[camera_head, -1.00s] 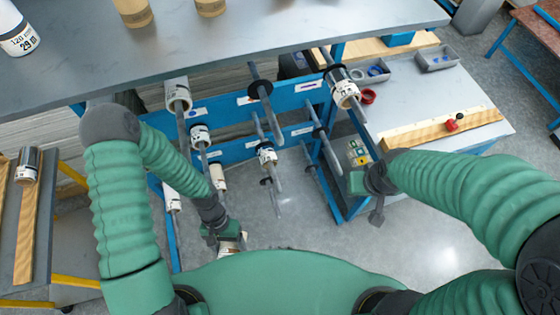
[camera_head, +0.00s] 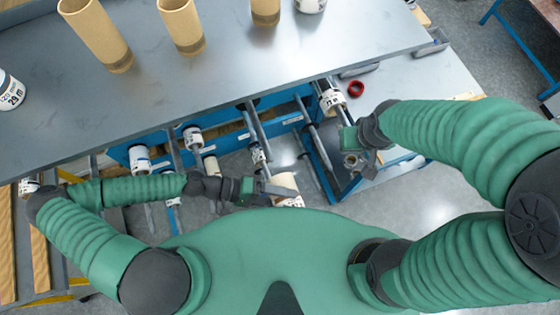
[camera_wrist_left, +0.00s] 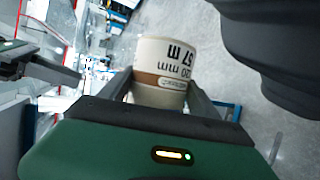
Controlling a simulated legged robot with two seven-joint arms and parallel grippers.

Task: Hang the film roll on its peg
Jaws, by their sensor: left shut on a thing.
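A cream film roll (camera_head: 285,183) with a brown band and a printed label is in my left gripper (camera_head: 272,189). In the left wrist view the roll (camera_wrist_left: 166,62) sits between the two fingers, and "57 m" on its label reads upside down. The roll is held in front of the blue peg rack (camera_head: 228,143), apart from the floor. Several grey pegs stick out of the rack, some bearing rolls; one peg (camera_head: 257,131) looks bare along its near part. My right gripper (camera_head: 350,148) is at the rack's right side; its jaws are too small to read.
A grey shelf top (camera_head: 230,80) overhangs the rack and hides its upper part. Cardboard cores (camera_head: 182,26) and white rolls stand on it. A white-labelled roll (camera_head: 331,99) hangs at the rack's right end. A side table (camera_head: 415,90) with a red ring (camera_head: 356,88) is at right.

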